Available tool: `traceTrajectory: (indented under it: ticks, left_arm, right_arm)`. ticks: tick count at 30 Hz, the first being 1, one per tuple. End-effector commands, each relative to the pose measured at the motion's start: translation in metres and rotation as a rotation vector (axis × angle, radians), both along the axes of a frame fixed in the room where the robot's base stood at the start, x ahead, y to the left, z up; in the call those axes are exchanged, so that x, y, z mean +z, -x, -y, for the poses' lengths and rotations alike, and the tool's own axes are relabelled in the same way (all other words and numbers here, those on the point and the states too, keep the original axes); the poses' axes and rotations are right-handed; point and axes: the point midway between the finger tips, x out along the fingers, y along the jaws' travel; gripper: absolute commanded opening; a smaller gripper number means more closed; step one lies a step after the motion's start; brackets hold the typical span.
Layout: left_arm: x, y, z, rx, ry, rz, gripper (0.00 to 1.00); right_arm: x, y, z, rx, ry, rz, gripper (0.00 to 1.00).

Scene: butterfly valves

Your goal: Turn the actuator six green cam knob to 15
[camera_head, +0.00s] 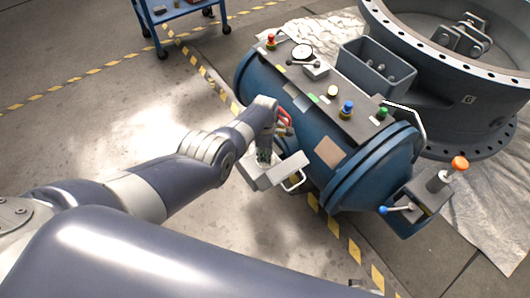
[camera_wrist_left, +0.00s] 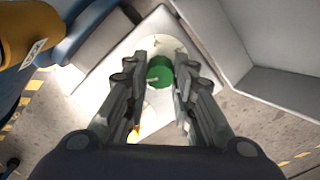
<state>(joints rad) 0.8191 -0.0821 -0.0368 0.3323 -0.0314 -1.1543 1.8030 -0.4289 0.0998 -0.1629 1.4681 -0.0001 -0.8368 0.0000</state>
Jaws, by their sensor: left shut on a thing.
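The green cam knob (camera_wrist_left: 160,73) shows in the left wrist view, round and green, set in a pale plate (camera_wrist_left: 150,40) inside a grey housing. My left gripper (camera_wrist_left: 161,82) is shut on the green knob, with a finger on either side of it. In the head view my left gripper (camera_head: 264,155) points down into the open grey box (camera_head: 262,178) on the side of the blue tank (camera_head: 345,165). The knob's scale and pointer reading cannot be made out. My right gripper is not in view.
A lever with a blue ball (camera_head: 383,210) and an orange knob (camera_head: 459,163) stand at the tank's near right end. A large flanged valve body (camera_head: 465,98) stands behind. The floor at left is clear.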

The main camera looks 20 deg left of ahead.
Motion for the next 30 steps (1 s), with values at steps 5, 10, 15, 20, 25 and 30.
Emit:
traceTrajectory:
  ticks: [5, 10, 15, 20, 25, 30]
  left_arm:
    - [-0.0001, 0.0004, -0.0002, 0.163, 0.000, 0.000, 0.00]
    - [-0.0003, 0.0009, -0.0004, 0.300, -0.001, 0.000, 0.00]
    - [-0.0004, 0.0013, -0.0001, 0.406, -0.001, -0.001, 0.00]
    - [-0.0003, 0.0013, -0.0002, 0.473, -0.002, -0.002, 0.00]
    - [-0.0002, 0.0013, -0.0002, 0.513, -0.002, -0.002, 0.00]
    - [-0.0001, 0.0012, -0.0002, 0.528, -0.002, -0.001, 0.00]
  right_arm:
    - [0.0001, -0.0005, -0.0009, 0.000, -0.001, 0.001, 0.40]
    - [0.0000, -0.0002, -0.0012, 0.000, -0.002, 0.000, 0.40]
    - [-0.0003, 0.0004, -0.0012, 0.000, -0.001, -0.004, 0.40]
    - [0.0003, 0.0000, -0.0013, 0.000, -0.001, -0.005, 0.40]
    - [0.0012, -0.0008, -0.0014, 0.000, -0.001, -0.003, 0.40]
    - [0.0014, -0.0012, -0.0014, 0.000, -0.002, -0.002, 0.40]
